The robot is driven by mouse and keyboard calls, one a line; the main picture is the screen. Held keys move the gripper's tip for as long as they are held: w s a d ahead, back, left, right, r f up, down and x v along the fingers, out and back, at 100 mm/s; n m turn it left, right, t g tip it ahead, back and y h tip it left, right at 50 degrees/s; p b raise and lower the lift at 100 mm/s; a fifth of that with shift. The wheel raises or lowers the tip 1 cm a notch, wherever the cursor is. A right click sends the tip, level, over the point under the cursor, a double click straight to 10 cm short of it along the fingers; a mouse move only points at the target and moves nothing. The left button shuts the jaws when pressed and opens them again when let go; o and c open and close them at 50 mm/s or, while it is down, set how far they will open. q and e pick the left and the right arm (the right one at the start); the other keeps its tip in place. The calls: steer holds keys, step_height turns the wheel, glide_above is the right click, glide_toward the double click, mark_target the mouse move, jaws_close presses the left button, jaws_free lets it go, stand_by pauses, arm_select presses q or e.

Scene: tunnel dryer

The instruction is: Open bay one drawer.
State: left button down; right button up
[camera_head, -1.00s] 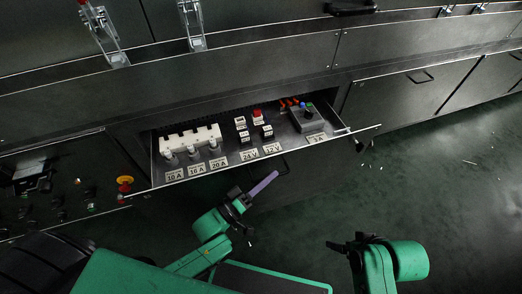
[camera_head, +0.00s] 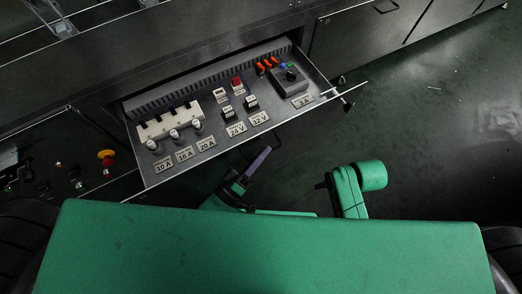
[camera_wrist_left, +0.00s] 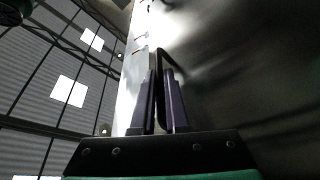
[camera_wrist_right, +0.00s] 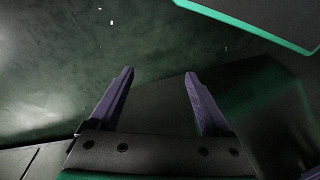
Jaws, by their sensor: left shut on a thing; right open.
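The bay one drawer (camera_head: 221,143) stands pulled out of the dark cabinet, its inside and labelled parts showing from above. In the left wrist view, its dark bar handle (camera_wrist_left: 160,54) stands off the smooth metal front between the purple fingers. My left gripper (camera_head: 262,153) is at the drawer's front, below the 12 V label. It is shut on the handle, which the drawer's edge mostly hides in the head view. My right gripper (camera_head: 322,186) is to the right, away from the drawer. In the right wrist view its fingers (camera_wrist_right: 158,74) are apart and empty above the floor.
In the drawer sit a white fuse block (camera_head: 170,120), a red-topped part (camera_head: 237,84) and a grey knob box (camera_head: 290,79). A red emergency button (camera_head: 106,155) is on the panel at left. The dark green floor (camera_head: 430,130) at right is clear apart from small scraps.

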arm_select(q)
steer(key=c, duration=0.9)
jaws_free()
steer(key=v, duration=1.4)
steer(key=shift+s+a, duration=0.15)
steer(key=shift+s, duration=0.05)
arm_select(e)
steer(key=shift+f, duration=0.25)
